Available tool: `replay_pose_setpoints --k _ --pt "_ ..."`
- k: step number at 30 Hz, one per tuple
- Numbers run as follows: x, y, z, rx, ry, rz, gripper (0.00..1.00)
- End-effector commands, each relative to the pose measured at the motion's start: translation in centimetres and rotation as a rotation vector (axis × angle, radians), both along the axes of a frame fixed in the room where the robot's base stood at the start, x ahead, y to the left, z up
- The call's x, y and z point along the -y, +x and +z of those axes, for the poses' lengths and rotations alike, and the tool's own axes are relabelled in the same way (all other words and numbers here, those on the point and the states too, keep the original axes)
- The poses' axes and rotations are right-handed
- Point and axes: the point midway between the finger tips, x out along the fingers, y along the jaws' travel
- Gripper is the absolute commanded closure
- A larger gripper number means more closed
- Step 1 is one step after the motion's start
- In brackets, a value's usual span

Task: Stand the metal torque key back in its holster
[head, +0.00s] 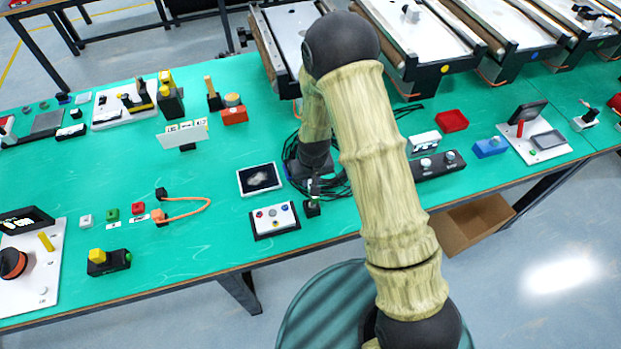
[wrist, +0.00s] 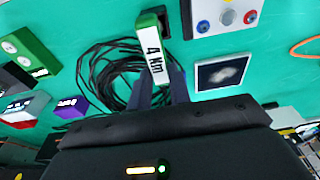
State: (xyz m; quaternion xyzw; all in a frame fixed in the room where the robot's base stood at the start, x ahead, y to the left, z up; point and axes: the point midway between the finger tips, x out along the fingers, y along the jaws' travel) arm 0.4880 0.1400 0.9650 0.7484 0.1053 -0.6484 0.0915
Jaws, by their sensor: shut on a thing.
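The torque key (wrist: 153,60) is between my gripper's fingers (wrist: 159,88) in the wrist view. It has a white face marked "4 Nm" and a green end. In the head view my gripper (head: 314,178) points down over the table, and the key is only a thin, small shape under it. A small black block that looks like the holster (head: 312,209) stands right below. Part of a dark block (wrist: 165,14) shows behind the key's green end in the wrist view. I cannot tell whether the key's lower end is inside it.
A button box (head: 274,219) stands close on the left of the holster, with a picture panel (head: 260,179) behind it. A coil of black cable (head: 335,184) lies behind and to the right. A black box with knobs (head: 438,165) is farther right. The table's front edge is near.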

Motion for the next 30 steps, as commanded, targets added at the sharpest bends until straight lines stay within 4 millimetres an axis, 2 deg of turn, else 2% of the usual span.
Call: replay_pose_setpoints --k 15,16,19,30 --pt "-0.01 0.02 -0.62 0.001 0.0 0.0 1.0" --pt "-0.01 0.02 -0.62 0.0 0.0 0.0 0.77" --pt "-0.01 0.02 -0.62 0.0 0.0 0.0 0.57" --pt "0.0 -0.01 -0.47 0.0 0.0 0.0 0.55"
